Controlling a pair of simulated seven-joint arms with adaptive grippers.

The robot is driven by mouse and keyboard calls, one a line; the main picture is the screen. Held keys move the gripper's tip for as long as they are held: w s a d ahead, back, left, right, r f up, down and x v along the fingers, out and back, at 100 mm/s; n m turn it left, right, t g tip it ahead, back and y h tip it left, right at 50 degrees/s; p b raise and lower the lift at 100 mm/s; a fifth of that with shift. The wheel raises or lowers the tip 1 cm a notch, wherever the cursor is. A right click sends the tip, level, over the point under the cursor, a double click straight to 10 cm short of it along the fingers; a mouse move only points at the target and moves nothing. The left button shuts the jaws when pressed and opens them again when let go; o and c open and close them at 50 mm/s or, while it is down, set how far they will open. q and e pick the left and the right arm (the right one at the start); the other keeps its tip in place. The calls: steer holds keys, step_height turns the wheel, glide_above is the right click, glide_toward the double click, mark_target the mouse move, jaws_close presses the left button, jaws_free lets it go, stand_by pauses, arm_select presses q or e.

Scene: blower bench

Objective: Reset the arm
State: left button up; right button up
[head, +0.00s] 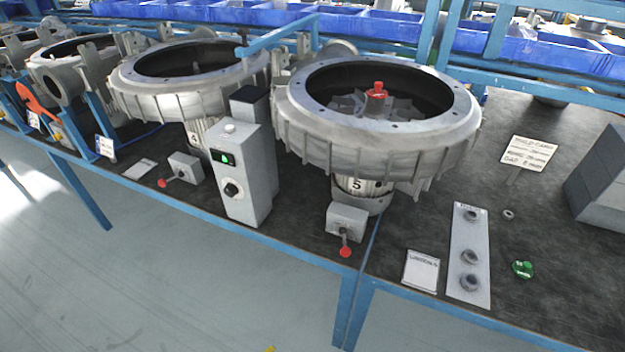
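Neither of my grippers shows in the head view. The blower housing marked 5 (290,125) stands on the dark bench, open at the top, with a red-capped hub (376,92) in its middle. In front of it is a small grey box (346,219) with a red-knobbed lever (345,250) pointing down toward the bench's front edge. A grey control box (240,180) with a green-lit display and a black knob stands upright to its left. Another small box (185,167) has a red-knobbed lever (163,183) pointing left.
A white plate (469,240) with several rings lies at the right, beside a loose ring (508,214), a green part (522,269) and a white card (421,270). Grey blocks (600,180) stand far right. Blue bins (390,25) line the back.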

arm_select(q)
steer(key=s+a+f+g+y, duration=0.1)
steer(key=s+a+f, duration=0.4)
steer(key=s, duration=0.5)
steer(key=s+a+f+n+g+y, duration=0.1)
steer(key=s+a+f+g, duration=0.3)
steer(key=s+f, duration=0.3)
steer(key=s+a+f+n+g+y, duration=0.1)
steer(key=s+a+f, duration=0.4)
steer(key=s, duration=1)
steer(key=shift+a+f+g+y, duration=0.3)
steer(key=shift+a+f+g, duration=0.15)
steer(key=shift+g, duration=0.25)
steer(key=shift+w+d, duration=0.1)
